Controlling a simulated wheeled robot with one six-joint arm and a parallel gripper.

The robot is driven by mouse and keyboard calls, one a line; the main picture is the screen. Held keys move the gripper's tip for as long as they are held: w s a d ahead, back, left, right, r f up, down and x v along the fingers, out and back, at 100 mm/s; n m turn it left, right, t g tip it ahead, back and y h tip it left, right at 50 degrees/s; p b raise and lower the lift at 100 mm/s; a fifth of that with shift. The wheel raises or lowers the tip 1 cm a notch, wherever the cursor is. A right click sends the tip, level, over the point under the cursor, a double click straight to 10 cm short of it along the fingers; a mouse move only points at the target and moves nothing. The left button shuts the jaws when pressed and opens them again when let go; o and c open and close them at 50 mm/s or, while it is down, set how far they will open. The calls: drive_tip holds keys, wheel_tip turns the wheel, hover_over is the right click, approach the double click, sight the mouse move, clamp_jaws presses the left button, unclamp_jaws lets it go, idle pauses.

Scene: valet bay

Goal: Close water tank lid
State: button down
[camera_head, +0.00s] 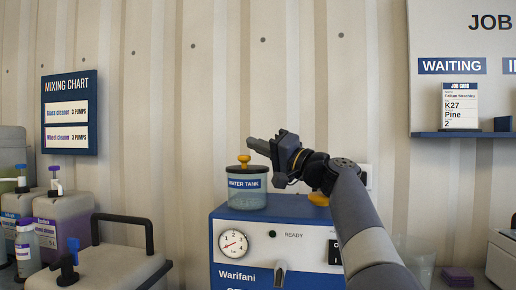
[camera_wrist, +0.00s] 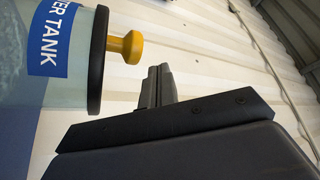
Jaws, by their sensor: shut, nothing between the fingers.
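The water tank (camera_head: 248,192) is a clear container with a blue "WATER TANK" label, standing on top of the blue machine; it also shows at the left of the wrist view (camera_wrist: 72,75). Its dark round lid (camera_head: 247,170) sits across the tank's mouth, with a yellow knob (camera_head: 244,160) on it. In the wrist view the black lid (camera_wrist: 97,60) and yellow knob (camera_wrist: 128,47) show sideways; I see no clear gap under the lid. My gripper (camera_head: 252,143) is shut and empty, just above the knob and apart from it. Its closed fingers (camera_wrist: 157,85) show beside the knob.
The blue and white machine (camera_head: 225,250) has a gauge (camera_head: 233,243) on its front. A yellow-orange part (camera_head: 319,199) shows under my wrist. Bottles and jugs (camera_head: 60,220) and a box with a black handle (camera_head: 105,268) stand at left. The ribbed wall is behind.

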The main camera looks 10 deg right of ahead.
idle(0.5)
drive_tip(key=s+d, duration=0.7)
drive_tip(key=s+d+f, duration=0.1)
drive_tip(key=s+d, duration=0.2)
drive_tip(key=shift+s+d, duration=0.3)
drive_tip(key=f+x, duration=0.1)
drive_tip(key=x, duration=0.4)
drive_tip(key=f+x, duration=0.1)
drive_tip(key=x, duration=0.3)
drive_tip(key=f+x, duration=0.1)
drive_tip(key=x, duration=0.4)
drive_tip(key=shift+w+a+f, duration=0.1)
drive_tip(key=shift+w+a, duration=0.5)
